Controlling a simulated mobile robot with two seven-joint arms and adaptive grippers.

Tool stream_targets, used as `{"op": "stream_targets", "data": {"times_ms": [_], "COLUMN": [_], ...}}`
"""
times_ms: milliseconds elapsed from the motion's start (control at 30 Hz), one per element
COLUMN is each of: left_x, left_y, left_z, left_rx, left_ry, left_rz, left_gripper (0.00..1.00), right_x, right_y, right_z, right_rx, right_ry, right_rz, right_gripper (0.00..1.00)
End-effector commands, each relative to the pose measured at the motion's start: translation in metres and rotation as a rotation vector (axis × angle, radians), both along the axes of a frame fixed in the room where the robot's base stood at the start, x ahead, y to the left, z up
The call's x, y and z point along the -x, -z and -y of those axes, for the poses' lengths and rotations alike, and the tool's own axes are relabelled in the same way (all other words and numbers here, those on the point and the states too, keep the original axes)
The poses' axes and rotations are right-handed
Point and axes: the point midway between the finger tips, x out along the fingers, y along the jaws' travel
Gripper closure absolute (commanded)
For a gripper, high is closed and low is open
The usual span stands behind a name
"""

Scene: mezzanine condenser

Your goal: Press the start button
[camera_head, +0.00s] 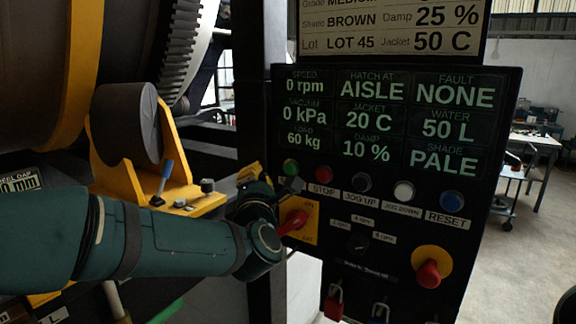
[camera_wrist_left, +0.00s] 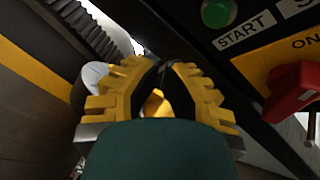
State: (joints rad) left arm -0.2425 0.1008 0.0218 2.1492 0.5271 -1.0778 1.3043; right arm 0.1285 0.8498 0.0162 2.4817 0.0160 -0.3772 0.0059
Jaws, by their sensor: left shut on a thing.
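The start button (camera_head: 290,167) is green and sits at the left end of the button row on the dark panel. In the left wrist view, the green button (camera_wrist_left: 218,13) is at the top right, above its START label (camera_wrist_left: 243,31). My left gripper (camera_head: 268,181) is just left of and below the button in the head view. In the wrist view, the left gripper's (camera_wrist_left: 163,66) yellow-padded fingers come together at the tips, apart from the button in the picture. What they are shut on is unclear. My right gripper is not in view.
A red rotary switch (camera_head: 293,222) on a yellow plate is right below the gripper. The STOP button (camera_head: 323,173), other buttons and a red knob (camera_head: 429,273) share the panel. A yellow bracket with a blue-handled lever (camera_head: 163,178) and a large drum (camera_head: 35,70) stand left.

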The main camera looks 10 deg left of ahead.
Motion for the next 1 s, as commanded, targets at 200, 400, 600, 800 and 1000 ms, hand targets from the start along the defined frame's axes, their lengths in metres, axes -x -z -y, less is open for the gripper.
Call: {"op": "stream_targets", "data": {"times_ms": [200,400,600,800,1000], "left_x": [-0.029,-0.047,-0.055,-0.056,-0.055], "left_y": [-0.002,0.001,0.0,0.0,0.0], "left_z": [0.009,0.015,0.018,0.018,0.018], "left_rx": [-0.002,-0.001,0.0,0.0,0.0], "left_ry": [0.001,0.0,0.0,0.0,0.0], "left_rz": [-0.002,0.0,0.0,0.0,0.0], "left_gripper": [1.0,1.0,1.0,1.0,1.0], "right_x": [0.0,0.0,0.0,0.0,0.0], "right_y": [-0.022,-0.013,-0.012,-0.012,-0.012], "right_z": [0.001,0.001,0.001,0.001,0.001], "right_rx": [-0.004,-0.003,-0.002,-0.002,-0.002], "right_ry": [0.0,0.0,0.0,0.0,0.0], "right_rz": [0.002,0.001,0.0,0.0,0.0], "right_gripper": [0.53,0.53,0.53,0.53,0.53]}}
